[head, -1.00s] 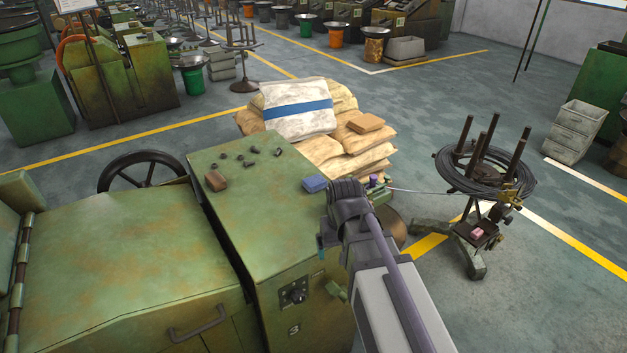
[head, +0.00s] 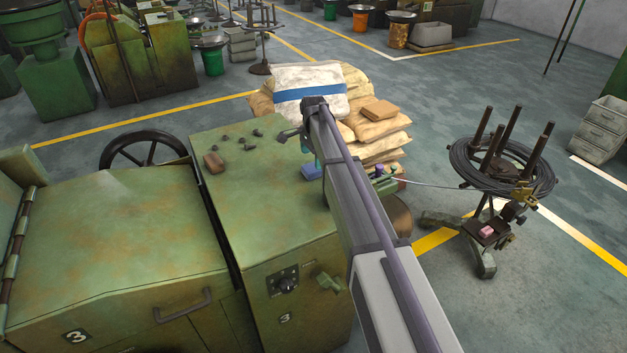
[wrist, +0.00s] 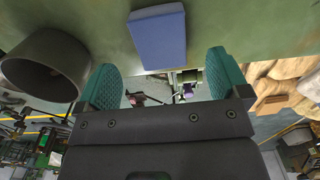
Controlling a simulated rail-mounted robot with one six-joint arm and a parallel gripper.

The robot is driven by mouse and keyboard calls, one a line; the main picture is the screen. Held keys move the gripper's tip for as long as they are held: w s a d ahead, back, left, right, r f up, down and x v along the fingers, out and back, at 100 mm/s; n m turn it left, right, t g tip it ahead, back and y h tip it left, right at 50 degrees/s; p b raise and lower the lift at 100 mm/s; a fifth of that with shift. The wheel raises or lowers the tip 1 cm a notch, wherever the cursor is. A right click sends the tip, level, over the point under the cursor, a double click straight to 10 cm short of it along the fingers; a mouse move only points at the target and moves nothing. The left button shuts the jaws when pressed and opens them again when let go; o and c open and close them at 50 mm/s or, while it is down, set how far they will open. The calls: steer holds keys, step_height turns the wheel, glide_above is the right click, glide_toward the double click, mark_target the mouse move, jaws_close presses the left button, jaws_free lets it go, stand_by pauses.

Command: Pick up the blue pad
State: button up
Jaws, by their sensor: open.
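The blue pad (head: 311,171) lies on the green machine top (head: 250,200), near its right edge. In the head view my arm partly covers it. In the wrist view the pad (wrist: 158,37) shows whole at the top centre, in line with the gap between the teal fingers. My gripper (wrist: 161,62) is open, with nothing between its fingers, and the pad appears just beyond the fingertips. In the head view my gripper is mostly hidden behind my arm.
A brown block (head: 213,162) and several small dark parts (head: 245,141) lie on the machine top. Stacked sacks (head: 378,130) stand behind it. A wire-coil stand (head: 490,225) is at right. A grey hollow cylinder (wrist: 45,65) shows in the wrist view.

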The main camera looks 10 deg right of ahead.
steer(key=shift+f, duration=0.25)
step_height(320, 180, down, 5)
steer(key=b, duration=0.5)
steer(key=shift+w+d+f, duration=0.1)
steer(key=shift+f, duration=0.1)
steer(key=shift+r, duration=0.25)
steer(key=c, duration=1.1)
step_height(320, 180, up, 10)
steer(key=p, duration=1)
